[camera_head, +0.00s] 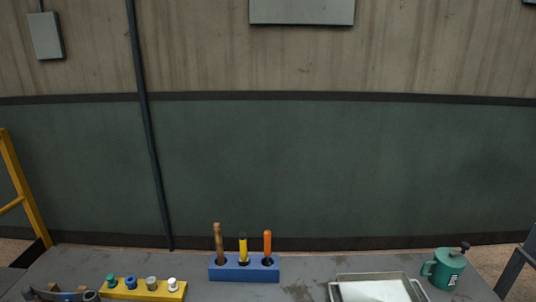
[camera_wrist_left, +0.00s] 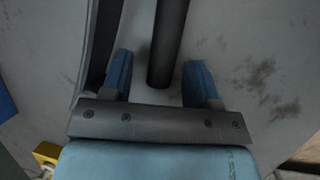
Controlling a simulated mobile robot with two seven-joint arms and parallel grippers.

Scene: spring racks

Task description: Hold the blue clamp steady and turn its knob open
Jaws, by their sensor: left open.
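I cannot make out the blue clamp or its knob for certain in either view. A dark curved item (camera_head: 52,295) with a small blue part lies at the bottom left of the head view, cut off by the frame edge; I cannot tell what it is. My left gripper (camera_wrist_left: 158,80) shows in the left wrist view, its two blue fingers spread apart. A dark cylinder (camera_wrist_left: 170,40) runs down between the fingers, with gaps to both; I cannot tell what it belongs to. My right gripper is in neither view.
On the grey table (camera_head: 230,293) stand a yellow rack (camera_head: 148,292) with several coloured knobs, a blue block (camera_head: 244,271) holding three handled tools, a metal tray (camera_head: 378,277) and a green can (camera_head: 443,270). A yellow rail (camera_head: 22,192) rises at left. Bare tabletop lies between block and tray.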

